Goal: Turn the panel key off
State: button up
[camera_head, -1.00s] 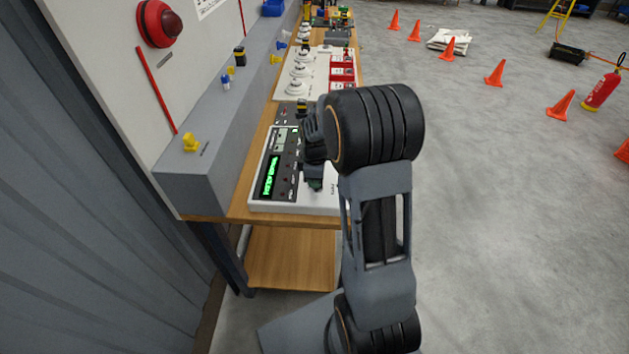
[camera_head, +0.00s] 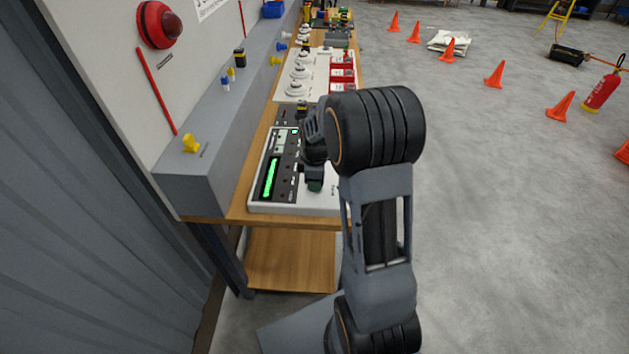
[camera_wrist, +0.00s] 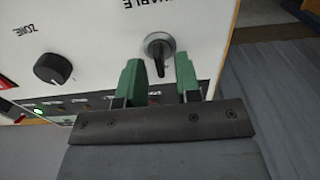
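The panel (camera_head: 258,206) is a white unit with a dark strip and a lit green display, on the wooden bench. In the wrist view its white face (camera_wrist: 90,35) carries a silver key switch (camera_wrist: 159,46) with a dark key under the partly cut-off word "ENABLE". My gripper (camera_wrist: 160,78) has green fingertips, apart from each other, one on either side below the key switch. Nothing is between them except the lower end of the key near their tips; I cannot tell if they touch it. In the head view my gripper (camera_head: 315,184) is over the panel, partly hidden by my arm.
A black ZONE knob (camera_wrist: 53,68) is left of the key switch. Behind the panel, white round detectors (camera_head: 299,72) and red call points (camera_head: 343,75) stand on the bench. A grey ledge (camera_head: 190,185) runs along the left. Open floor with orange cones (camera_head: 495,74) lies right.

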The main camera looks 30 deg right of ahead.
notch_tip(320, 180, up, 14)
jog(key=b, duration=0.1)
dwell(0.7)
jog(key=shift+f, duration=0.15)
jog(key=s+a+m+t, duration=0.2)
jog(key=s+a+m, duration=0.2)
jog(key=s+m, duration=0.2)
jog(key=s+a+m+t, duration=0.2)
jog(key=s+a+m, duration=0.2)
jog(key=s, duration=0.6)
jog(key=shift+s+a+m, duration=0.2)
jog(key=shift+a+m, duration=0.2)
jog(key=shift+m, duration=0.8)
